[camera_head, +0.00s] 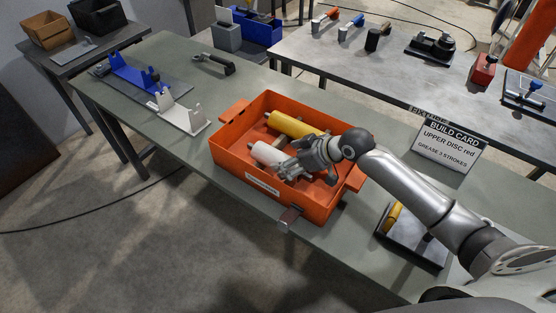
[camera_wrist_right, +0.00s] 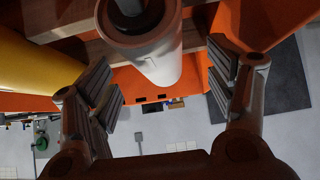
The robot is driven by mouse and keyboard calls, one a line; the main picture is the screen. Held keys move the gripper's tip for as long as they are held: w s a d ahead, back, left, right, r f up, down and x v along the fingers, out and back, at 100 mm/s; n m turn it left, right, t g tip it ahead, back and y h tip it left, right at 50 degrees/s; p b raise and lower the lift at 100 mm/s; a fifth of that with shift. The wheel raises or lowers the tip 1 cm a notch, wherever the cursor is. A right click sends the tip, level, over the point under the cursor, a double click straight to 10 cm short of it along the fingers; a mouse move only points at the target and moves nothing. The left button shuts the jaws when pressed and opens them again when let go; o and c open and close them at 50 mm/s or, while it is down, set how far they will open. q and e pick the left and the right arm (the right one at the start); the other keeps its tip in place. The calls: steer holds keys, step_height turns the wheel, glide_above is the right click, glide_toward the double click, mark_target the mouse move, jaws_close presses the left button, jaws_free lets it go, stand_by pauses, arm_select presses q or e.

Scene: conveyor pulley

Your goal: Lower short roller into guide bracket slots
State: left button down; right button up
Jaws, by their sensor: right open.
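A white roller (camera_head: 268,154), which looks shorter than the yellow one beside it, lies in the orange crate (camera_head: 240,178). My right gripper (camera_head: 286,168) is down in the crate at the roller's near right end. In the right wrist view, the white roller (camera_wrist_right: 156,55) shows between the spread fingers of my right gripper (camera_wrist_right: 166,88), with a gap on both sides. A blue bracket (camera_head: 131,74) and a light grey bracket (camera_head: 183,113) with upright, notched plates stand at the table's left end. Which one is the guide bracket I cannot tell. My left gripper is out of view.
The yellow roller (camera_head: 292,124) lies close behind the white one and also shows in the wrist view (camera_wrist_right: 32,65). The crate walls surround my right gripper. A build card (camera_head: 449,146) stands right of the crate. The green table (camera_head: 215,92) is clear between crate and brackets.

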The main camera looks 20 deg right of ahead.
mark_target(283, 157)
steer(key=shift+w+p+x, duration=0.25)
steer(key=shift+p+x, duration=0.45)
steer(key=shift+x, duration=2.35)
steer(key=shift+d+r, duration=0.1)
steer(key=shift+d, duration=0.05)
steer(key=shift+s, duration=0.1)
jaws_close()
steer(key=shift+w+r, duration=0.2)
steer(key=shift+r, duration=0.1)
